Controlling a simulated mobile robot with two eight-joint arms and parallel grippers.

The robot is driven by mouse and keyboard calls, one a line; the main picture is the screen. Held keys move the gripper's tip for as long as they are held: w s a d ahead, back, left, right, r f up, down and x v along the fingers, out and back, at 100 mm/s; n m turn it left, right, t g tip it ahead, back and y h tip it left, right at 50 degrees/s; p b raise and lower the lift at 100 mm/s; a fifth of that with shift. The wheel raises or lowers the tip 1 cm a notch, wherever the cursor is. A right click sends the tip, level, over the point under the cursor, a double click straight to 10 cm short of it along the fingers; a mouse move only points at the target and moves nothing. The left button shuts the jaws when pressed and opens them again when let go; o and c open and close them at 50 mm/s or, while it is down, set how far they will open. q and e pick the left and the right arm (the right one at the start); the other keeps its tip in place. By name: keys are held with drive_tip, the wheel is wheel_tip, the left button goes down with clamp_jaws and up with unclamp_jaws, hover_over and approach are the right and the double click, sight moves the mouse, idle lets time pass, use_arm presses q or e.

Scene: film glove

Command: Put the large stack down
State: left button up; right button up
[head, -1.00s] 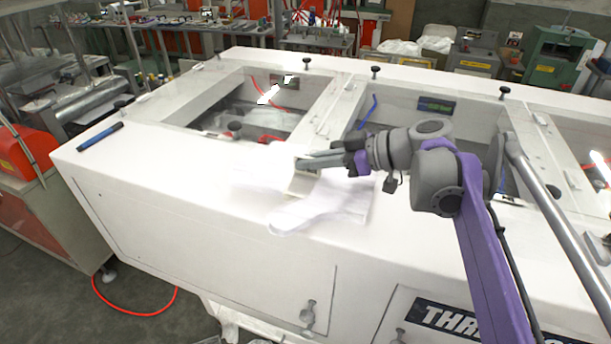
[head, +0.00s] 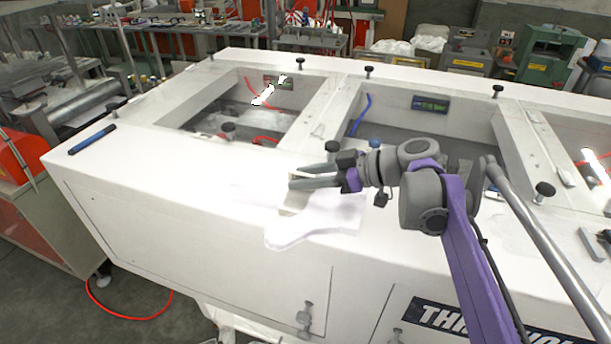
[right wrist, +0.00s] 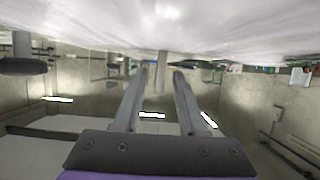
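A white, glove-shaped film stack (head: 318,222) lies on the white top of the machine (head: 200,165), near its front edge, in the head view. Its narrow lobe points toward the front left. My right gripper (head: 302,178) is over the stack's back edge. Its two fingers are apart, and they also show apart in the right wrist view (right wrist: 165,75), with no film clearly seen between them. A pale beige piece (head: 294,200) shows below the fingertips. Whether the fingers touch the stack cannot be told. My left gripper is not in view.
Recessed wells open behind, the left one (head: 235,105) and the middle one (head: 420,125). A blue pen-like tool (head: 91,139) lies at the left on the top. Black knobs (head: 544,190) stand up at the right. The top is bare between pen and stack.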

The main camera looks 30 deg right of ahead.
drive_tip(key=shift+r, duration=0.1)
drive_tip(key=v, duration=1.2)
idle(0.4)
